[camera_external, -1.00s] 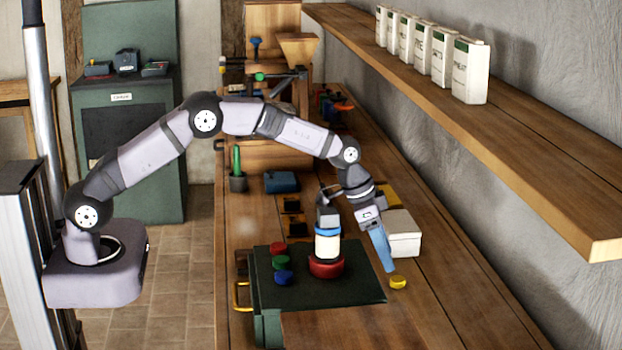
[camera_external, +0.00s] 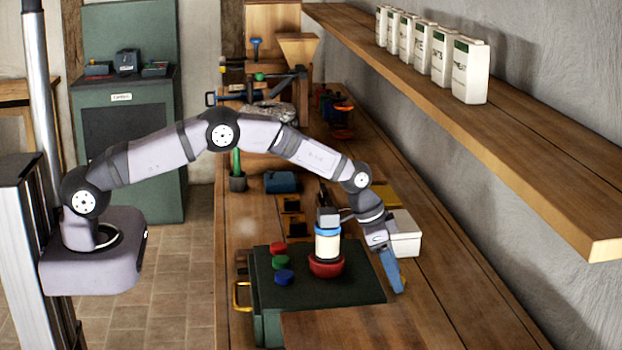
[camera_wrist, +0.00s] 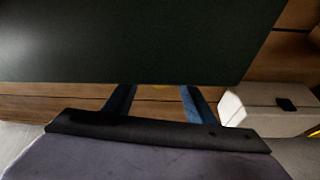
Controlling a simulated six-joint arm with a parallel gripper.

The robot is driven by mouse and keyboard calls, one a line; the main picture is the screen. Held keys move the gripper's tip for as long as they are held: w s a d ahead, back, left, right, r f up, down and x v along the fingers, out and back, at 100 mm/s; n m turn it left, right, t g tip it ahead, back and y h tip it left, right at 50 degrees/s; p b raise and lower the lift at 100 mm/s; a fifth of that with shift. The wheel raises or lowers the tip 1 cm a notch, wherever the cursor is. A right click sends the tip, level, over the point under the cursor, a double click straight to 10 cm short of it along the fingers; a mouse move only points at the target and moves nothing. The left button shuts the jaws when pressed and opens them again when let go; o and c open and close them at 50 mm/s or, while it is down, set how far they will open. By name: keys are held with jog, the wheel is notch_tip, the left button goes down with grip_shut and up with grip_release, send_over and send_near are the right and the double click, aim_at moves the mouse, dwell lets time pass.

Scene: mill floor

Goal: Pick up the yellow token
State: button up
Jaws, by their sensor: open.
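The yellow token (camera_wrist: 161,86) shows only as a thin yellow sliver in the wrist view, between the two blue fingers and just past the edge of the dark green surface. In the external view it is hidden behind the fingers. My gripper (camera_external: 397,287) points down at the wooden bench, just right of the dark green box's front right corner. In the wrist view my gripper (camera_wrist: 158,92) has its fingers apart, one on each side of the token. Whether the fingers touch it cannot be told.
The dark green box (camera_external: 350,287) carries red, green and blue tokens and a white cylinder (camera_external: 327,245) in a red base, close left of my gripper. A white box (camera_external: 406,240) stands behind it. A shelf (camera_external: 480,130) overhangs the bench's right side.

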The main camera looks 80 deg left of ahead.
jog(key=c, duration=1.1)
jog(key=shift+r, duration=0.1)
